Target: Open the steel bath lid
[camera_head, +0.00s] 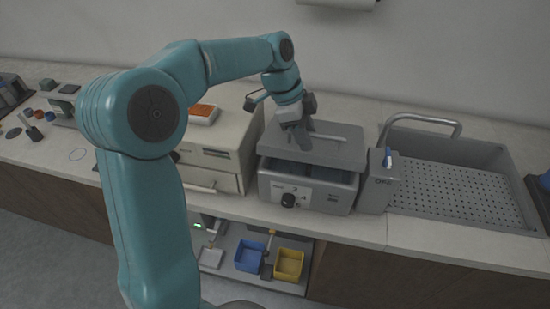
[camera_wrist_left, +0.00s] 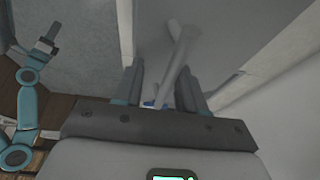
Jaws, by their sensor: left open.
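The steel bath (camera_head: 310,190) is a grey box with a dark knob on its front, standing on the counter. Its flat grey lid (camera_head: 345,154) lies over the top, with a pale bar handle (camera_head: 335,137) on it. My left gripper (camera_head: 302,138) is at the left part of the handle, pointing down at the lid. In the left wrist view, the handle (camera_wrist_left: 177,65) runs between the open fingers of my left gripper (camera_wrist_left: 160,88); contact cannot be told. My right gripper (camera_wrist_left: 46,42) shows small at the left wrist view's left edge.
A grey perforated basin (camera_head: 455,190) with a tap (camera_head: 425,121) stands right of the bath. A beige machine (camera_head: 215,145) with an orange-topped tray stands left. Blue (camera_head: 250,256) and yellow (camera_head: 289,264) bins sit on a lower shelf. The wall is close behind.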

